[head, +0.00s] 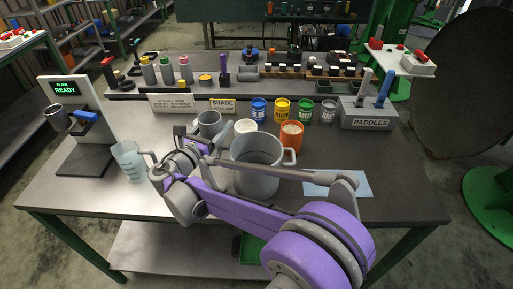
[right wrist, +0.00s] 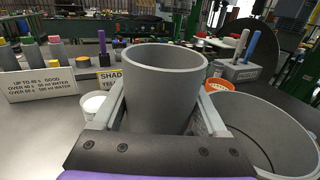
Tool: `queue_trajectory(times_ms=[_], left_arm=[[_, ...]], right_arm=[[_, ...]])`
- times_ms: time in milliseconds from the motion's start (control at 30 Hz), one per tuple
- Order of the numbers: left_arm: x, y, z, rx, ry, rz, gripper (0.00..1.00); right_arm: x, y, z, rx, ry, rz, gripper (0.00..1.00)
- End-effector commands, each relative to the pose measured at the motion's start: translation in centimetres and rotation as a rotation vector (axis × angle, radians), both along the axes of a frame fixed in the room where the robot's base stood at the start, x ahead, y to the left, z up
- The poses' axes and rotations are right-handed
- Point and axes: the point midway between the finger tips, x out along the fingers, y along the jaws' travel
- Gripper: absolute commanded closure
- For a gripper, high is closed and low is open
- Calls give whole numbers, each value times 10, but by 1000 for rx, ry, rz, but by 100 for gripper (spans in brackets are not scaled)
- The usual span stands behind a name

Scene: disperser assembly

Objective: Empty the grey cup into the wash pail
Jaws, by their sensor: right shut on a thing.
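The grey cup (head: 209,122) is held upright between the fingers of my right gripper (head: 197,136). In the right wrist view the cup (right wrist: 163,95) fills the gap between both fingers; I see its inner wall but not its bottom or contents. The wash pail appears to be the large grey open pail (head: 256,178) at the middle of the bench, partly covered by my right arm. It also shows in the right wrist view (right wrist: 285,112), to the right of the cup and apart from it. My left gripper is not in view.
A white tub (head: 245,126) and an orange pail (head: 292,137) stand behind the grey pail. A clear jug (head: 129,163) is at left, beside the stand with a READY screen (head: 64,88). Paint tins, signs and the paddle block (head: 369,117) line the back. A blue sheet (head: 352,190) lies right.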

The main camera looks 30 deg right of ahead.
Motion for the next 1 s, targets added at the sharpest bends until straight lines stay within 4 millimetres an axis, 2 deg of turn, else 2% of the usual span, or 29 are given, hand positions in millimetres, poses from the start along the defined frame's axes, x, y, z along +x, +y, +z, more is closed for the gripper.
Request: queue_trajectory(times_ms=[367, 1000], left_arm=[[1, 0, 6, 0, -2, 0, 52], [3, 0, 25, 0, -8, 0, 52]], right_arm=[[-4, -4, 5, 60, -63, 0, 87], [-20, -19, 17, 281, -294, 0, 87]])
